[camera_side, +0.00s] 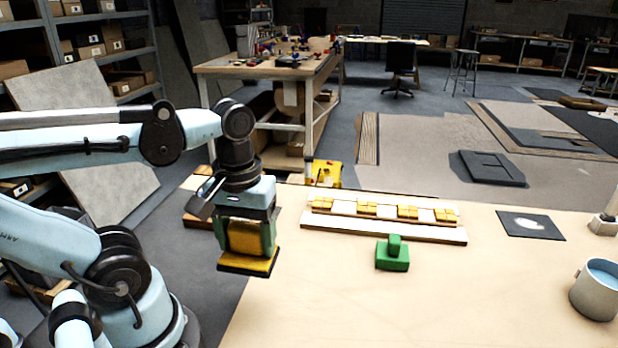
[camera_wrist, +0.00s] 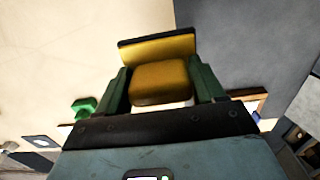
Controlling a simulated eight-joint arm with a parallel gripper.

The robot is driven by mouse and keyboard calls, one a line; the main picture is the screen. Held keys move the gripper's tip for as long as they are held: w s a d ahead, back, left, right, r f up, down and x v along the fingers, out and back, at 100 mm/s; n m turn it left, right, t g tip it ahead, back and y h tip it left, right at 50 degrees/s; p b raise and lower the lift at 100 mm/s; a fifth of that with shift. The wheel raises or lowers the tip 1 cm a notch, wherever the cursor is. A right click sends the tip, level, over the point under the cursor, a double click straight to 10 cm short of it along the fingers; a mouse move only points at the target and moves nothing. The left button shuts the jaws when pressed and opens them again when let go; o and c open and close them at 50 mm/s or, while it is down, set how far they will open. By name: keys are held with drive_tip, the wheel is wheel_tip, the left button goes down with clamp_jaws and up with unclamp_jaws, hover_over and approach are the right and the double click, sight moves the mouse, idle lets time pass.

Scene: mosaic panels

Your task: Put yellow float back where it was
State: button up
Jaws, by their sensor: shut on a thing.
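The yellow float (camera_side: 248,264) has a yellow block handle on a flat yellow plate with a dark underside. My gripper (camera_side: 247,238) is shut on its handle, with a green finger on each side. The plate hangs below the fingers near the left edge of the table, apparently clear of the surface. In the wrist view the float (camera_wrist: 160,82) sits between the fingers (camera_wrist: 160,88), its plate beyond the handle. A green float (camera_side: 392,258) stands on the table to the right. The wooden piece (camera_side: 196,212) behind my gripper is partly hidden.
A pale rail panel (camera_side: 385,231) with yellow and white tiles lies along the back. A yellow object (camera_side: 323,173) is at the far edge. A dark square plate (camera_side: 530,224) and a grey bucket (camera_side: 597,290) of water are at right. The front middle of the table (camera_side: 400,315) is clear.

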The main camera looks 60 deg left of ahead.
drive_tip(key=a+f, duration=0.2)
drive_tip(key=a, duration=0.1)
drive_tip(key=a+f, duration=0.2)
drive_tip(key=a, duration=0.2)
drive_tip(key=s+a+f, duration=0.1)
drive_tip(key=a+f, duration=0.2)
drive_tip(key=a, duration=0.1)
drive_tip(key=shift+a, duration=0.2)
drive_tip(key=shift+f, duration=1.95)
drive_tip(key=o, duration=0.9)
drive_tip(key=shift+f, duration=0.15)
drive_tip(key=shift+o, duration=0.2)
drive_tip(key=shift+r, duration=0.2)
drive_tip(key=shift+r, duration=5.9)
drive_tip(key=w+d+m+t, duration=0.7)
drive_tip(key=w+d+m, duration=0.2)
drive_tip(key=w+d, duration=0.2)
drive_tip(key=shift+w+d+f, duration=0.2)
drive_tip(key=shift+d, duration=0.7)
